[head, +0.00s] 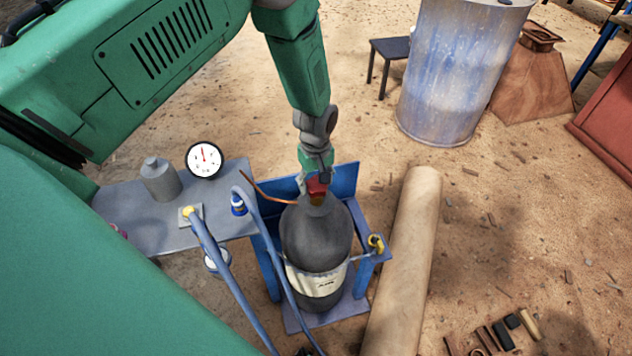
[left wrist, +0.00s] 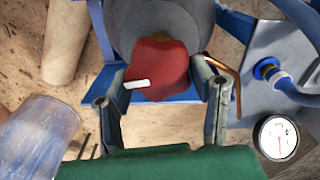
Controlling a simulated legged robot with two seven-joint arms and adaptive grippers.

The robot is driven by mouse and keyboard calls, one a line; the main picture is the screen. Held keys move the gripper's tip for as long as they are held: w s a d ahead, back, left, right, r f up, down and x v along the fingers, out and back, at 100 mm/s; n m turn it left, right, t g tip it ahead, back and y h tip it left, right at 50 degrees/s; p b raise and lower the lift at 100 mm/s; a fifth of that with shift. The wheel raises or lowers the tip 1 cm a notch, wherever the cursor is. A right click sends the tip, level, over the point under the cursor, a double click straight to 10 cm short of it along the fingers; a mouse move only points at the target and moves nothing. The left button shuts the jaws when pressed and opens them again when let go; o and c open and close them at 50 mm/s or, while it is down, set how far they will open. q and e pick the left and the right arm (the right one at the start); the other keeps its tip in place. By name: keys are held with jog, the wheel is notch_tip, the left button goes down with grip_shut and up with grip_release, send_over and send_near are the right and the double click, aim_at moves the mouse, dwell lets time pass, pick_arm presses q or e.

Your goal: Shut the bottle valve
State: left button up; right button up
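A dark grey gas bottle (head: 316,240) with a pale label stands upright in a blue stand. Its red valve knob (head: 317,187) is on top, largely covered by my left gripper (head: 316,178), which reaches down from above. In the left wrist view, the red knob (left wrist: 160,66) with a white pointer lies between the two fingertips of my left gripper (left wrist: 160,78). The fingers are spread around the knob, with little or no gap at its sides. I cannot tell whether they press on it. My right gripper is not in view.
A grey side table (head: 140,205) holds a round gauge (head: 204,159) with a red needle and a grey canister (head: 160,180). Blue hoses (head: 225,275) run beside the bottle. A long tan roll (head: 405,260) lies right of the stand. A metal drum (head: 455,75) stands behind.

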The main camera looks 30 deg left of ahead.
pick_arm(q)
jog(key=shift+s+d, duration=0.1)
jog(key=shift+d, duration=0.3)
jog(key=shift+a, duration=0.1)
